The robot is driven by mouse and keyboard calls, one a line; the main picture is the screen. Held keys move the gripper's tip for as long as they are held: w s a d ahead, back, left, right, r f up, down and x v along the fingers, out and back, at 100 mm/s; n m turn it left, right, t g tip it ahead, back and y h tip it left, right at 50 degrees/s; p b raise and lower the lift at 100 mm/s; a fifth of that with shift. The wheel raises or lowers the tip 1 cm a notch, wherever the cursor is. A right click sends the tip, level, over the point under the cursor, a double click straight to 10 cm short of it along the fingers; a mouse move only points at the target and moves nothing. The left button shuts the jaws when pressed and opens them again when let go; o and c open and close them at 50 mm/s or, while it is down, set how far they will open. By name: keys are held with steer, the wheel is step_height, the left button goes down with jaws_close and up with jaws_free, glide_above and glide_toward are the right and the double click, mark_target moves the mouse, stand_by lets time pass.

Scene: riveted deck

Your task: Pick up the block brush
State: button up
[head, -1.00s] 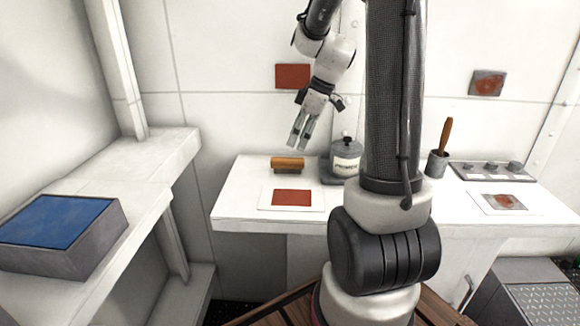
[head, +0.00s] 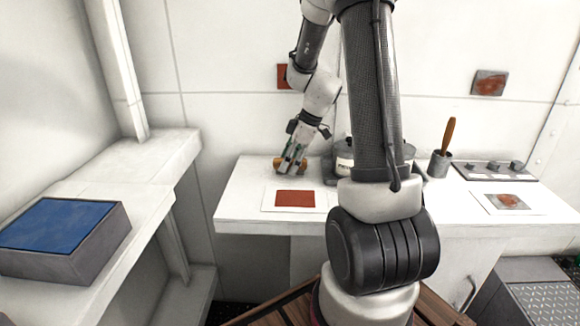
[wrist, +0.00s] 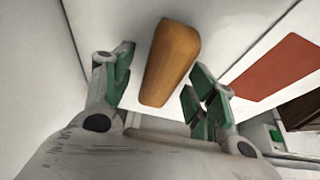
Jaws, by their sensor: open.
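The block brush (head: 277,164) lies on the white bench behind the red-marked card, and its orange-brown wooden back faces up. In the wrist view the brush (wrist: 171,60) shows between the two fingers, with clear gaps on both sides. My gripper (head: 289,170) is at the brush, pointing down, and hides part of it in the head view. In the wrist view my gripper (wrist: 160,92) is open with green finger pads. Its fingers look apart from the brush. The brush's bristles are hidden.
A white card with a red patch (head: 294,198) lies in front of the brush. A dark labelled pot (head: 342,160) stands close to its right, partly behind my arm. A cup with a wooden-handled tool (head: 440,163) and a knobbed panel (head: 495,170) are further right. A blue-topped box (head: 60,232) is at left.

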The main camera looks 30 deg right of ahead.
steer(key=shift+f, duration=0.25)
stand_by(0.3)
steer(key=c, duration=1.1)
